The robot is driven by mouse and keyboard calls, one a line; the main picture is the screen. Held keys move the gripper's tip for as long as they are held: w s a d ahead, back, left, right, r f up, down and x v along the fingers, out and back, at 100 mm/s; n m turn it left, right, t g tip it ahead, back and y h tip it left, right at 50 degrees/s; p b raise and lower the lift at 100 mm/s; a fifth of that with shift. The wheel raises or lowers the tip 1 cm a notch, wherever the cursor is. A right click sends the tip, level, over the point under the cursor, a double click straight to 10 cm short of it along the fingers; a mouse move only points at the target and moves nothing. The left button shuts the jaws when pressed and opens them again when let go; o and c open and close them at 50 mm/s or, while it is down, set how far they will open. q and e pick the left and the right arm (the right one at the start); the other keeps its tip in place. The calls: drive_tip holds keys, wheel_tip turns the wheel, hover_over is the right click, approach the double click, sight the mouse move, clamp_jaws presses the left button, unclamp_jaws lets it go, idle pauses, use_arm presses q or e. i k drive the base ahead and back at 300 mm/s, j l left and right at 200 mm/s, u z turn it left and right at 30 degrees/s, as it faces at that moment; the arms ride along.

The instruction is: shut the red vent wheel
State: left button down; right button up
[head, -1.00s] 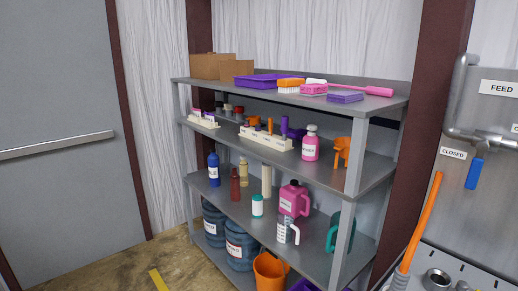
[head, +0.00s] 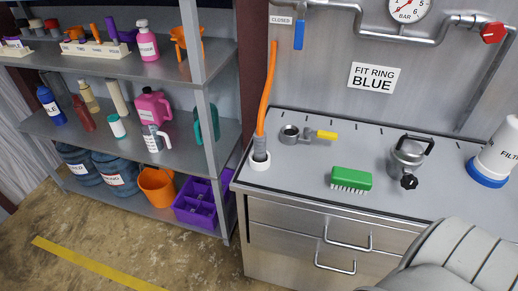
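A red valve handle (head: 493,33) sits on the steel pipe (head: 405,38) near the right edge of the head view. Its label, if any, is not readable here, and I cannot tell whether it is the vent wheel or how it is turned. Neither of my grippers is in view. A pale grey part of my own body shows at the bottom right.
A pressure gauge (head: 408,5) and a blue lever (head: 299,34) are on the pipework. The counter (head: 300,180) below holds a green brush (head: 351,179), a metal pot (head: 408,152) and a white filter canister (head: 498,155). A loaded shelf (head: 150,65) stands left.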

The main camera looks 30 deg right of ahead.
sight(493, 32)
drive_tip(key=z, duration=2.4)
drive_tip(key=k+l, duration=0.05)
drive_tip(key=l, duration=0.05)
